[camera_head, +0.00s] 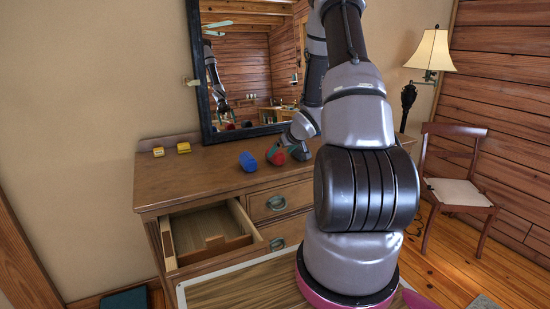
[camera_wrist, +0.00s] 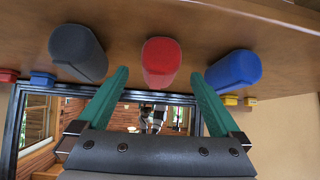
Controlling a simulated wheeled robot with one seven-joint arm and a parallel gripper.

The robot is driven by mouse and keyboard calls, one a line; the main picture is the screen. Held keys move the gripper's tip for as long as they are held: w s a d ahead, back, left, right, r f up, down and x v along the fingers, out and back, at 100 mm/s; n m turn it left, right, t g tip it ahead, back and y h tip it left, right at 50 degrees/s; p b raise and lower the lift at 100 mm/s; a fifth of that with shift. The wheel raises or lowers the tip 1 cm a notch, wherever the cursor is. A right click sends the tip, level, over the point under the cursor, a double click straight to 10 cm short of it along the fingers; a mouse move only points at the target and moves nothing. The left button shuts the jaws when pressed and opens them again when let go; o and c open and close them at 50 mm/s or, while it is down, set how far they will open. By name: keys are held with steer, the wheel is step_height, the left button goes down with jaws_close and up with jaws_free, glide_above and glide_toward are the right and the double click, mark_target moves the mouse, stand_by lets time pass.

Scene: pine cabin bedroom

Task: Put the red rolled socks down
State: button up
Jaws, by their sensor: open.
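The red rolled socks (camera_head: 277,156) rest on the wooden dresser top (camera_head: 205,171), in front of the mirror. In the wrist view the red rolled socks (camera_wrist: 161,60) lie in the middle, in line with the gap between the two green fingers. My gripper (camera_wrist: 160,74) is open, with one finger to each side of the roll and visible space between. A blue roll (camera_wrist: 233,69) is at the right in the wrist view and a dark grey roll (camera_wrist: 78,52) at the left. In the head view my arm partly hides the gripper.
A dresser drawer (camera_head: 212,237) stands open at the left. A mirror (camera_head: 240,80) stands at the back of the dresser. Small yellow objects (camera_head: 183,148) sit at its back left. A lamp (camera_head: 432,52) and a chair (camera_head: 459,191) are at the right.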

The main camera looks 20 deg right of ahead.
steer(key=shift+x, duration=2.8)
steer(key=shift+s, duration=0.1)
steer(key=c, duration=1.6)
